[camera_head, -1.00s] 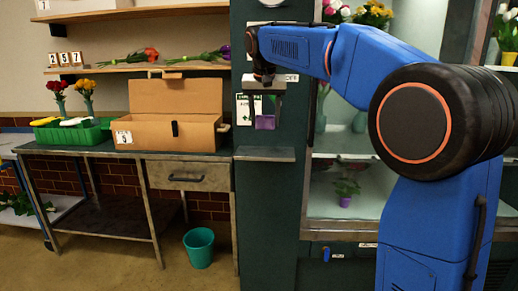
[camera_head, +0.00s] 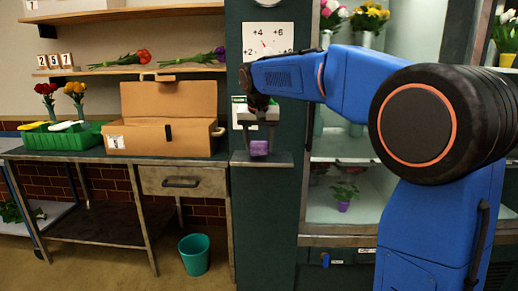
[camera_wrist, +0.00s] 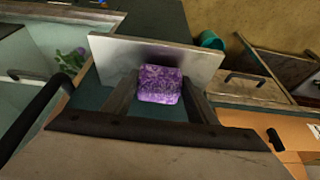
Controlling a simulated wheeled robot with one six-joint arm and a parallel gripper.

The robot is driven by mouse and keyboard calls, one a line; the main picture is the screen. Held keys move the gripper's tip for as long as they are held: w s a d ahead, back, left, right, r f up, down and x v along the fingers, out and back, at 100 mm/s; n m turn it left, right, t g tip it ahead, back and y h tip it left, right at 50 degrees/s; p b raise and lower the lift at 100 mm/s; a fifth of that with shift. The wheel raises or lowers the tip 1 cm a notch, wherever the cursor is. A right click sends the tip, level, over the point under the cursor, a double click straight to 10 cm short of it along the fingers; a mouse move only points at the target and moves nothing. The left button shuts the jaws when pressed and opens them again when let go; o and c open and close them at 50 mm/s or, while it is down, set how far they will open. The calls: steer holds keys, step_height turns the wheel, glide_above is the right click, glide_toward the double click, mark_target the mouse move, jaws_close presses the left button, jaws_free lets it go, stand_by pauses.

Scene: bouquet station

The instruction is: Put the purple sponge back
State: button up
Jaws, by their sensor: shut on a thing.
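The purple sponge (camera_head: 259,148) is held between the fingers of my gripper (camera_head: 260,138), which points down in front of the dark green post. In the wrist view the speckled purple sponge (camera_wrist: 160,84) sits between the two finger ends of my gripper (camera_wrist: 158,98). A small grey metal shelf (camera_head: 262,159) sticks out from the post; in the wrist view the shelf (camera_wrist: 205,62) lies just beyond the sponge. The sponge is very near the shelf; I cannot tell whether it touches.
A cardboard box (camera_head: 165,137) with a raised lid and a green crate (camera_head: 65,137) stand on the metal table at left. A glass-fronted flower cooler (camera_head: 330,205) is at right. A teal bin (camera_head: 195,254) stands on the floor.

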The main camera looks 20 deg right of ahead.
steer(key=shift+f, duration=0.6)
steer(key=o, duration=1)
steer(key=v, duration=1.2)
steer(key=shift+s+d, duration=0.1)
